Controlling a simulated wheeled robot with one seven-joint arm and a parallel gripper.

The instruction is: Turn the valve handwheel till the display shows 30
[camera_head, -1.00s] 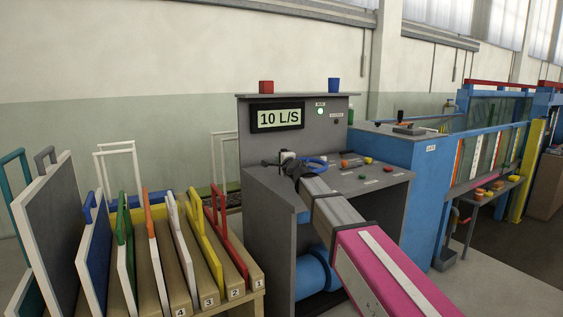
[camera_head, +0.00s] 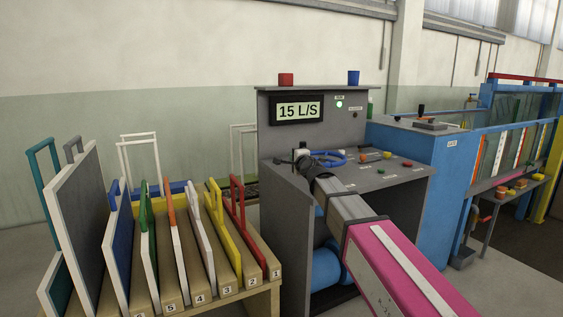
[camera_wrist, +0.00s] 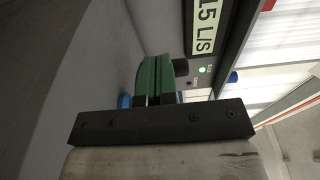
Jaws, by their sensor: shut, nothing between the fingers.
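The display (camera_head: 299,110) on the grey console reads 15 L/S; part of it also shows sideways in the wrist view (camera_wrist: 208,27). The blue valve handwheel (camera_head: 330,159) lies on the console's sloping top below the display, partly hidden by my arm. My gripper (camera_head: 301,155) is at the wheel's left side. In the wrist view my gripper's green fingers (camera_wrist: 155,66) are together, with nothing seen between them. A bit of blue (camera_wrist: 124,101) shows beside them, probably the wheel. Whether the fingers touch the rim I cannot tell.
Red (camera_head: 286,79) and blue (camera_head: 353,78) cups stand on the console's top ledge. Coloured buttons (camera_head: 386,155) lie right of the wheel. A wooden rack (camera_head: 262,292) of numbered framed panels stands close on the left. A blue cabinet (camera_head: 440,190) adjoins the console on the right.

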